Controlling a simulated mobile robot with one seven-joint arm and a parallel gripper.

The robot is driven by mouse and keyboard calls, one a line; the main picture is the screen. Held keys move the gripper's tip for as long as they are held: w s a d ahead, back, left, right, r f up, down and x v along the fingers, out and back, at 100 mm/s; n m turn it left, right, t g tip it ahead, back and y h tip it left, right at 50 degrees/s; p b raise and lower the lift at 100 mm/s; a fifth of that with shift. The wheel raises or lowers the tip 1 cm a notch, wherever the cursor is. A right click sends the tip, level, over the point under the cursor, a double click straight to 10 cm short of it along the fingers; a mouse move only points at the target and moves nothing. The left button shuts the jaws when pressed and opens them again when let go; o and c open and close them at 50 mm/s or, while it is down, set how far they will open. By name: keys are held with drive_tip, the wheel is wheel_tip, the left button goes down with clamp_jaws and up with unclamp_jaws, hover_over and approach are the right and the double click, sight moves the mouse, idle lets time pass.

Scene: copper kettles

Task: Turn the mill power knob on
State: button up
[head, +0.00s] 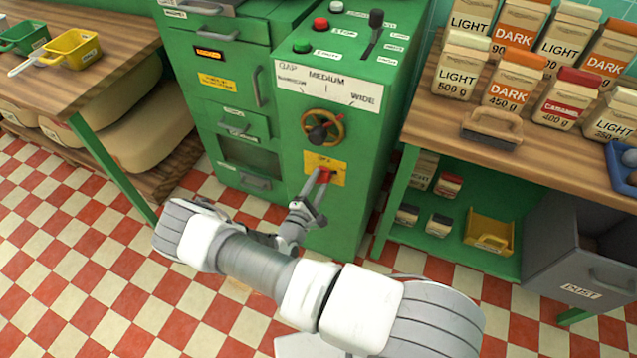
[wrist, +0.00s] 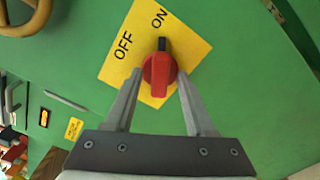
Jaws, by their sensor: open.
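The red mill power knob (wrist: 158,72) sits on a yellow plate (wrist: 192,43) marked OFF and ON. Its black pointer (wrist: 161,45) points up in the wrist view, toward the ON word and away from OFF. My gripper (wrist: 159,75) is open, with one fingertip on each side of the knob. Small gaps show between knob and fingertips; I cannot tell whether either touches. In the head view my gripper (head: 322,179) reaches the yellow plate (head: 340,167) low on the green mill (head: 350,215), partly hiding the knob.
Above the plate is a brass handwheel (head: 323,127), near the gripper. Higher up are push buttons (head: 321,24) and a black lever (head: 373,30). A wooden table (head: 125,25) stands left and a shelf with labelled bags (head: 460,66) right. Checkered floor (head: 110,290) lies below.

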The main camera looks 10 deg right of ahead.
drive_tip(key=p+v, duration=0.1)
drive_tip(key=v, duration=1.6)
drive_tip(key=shift+s+p, duration=0.15)
drive_tip(key=shift+p, duration=0.25)
drive_tip(key=shift+a, duration=0.1)
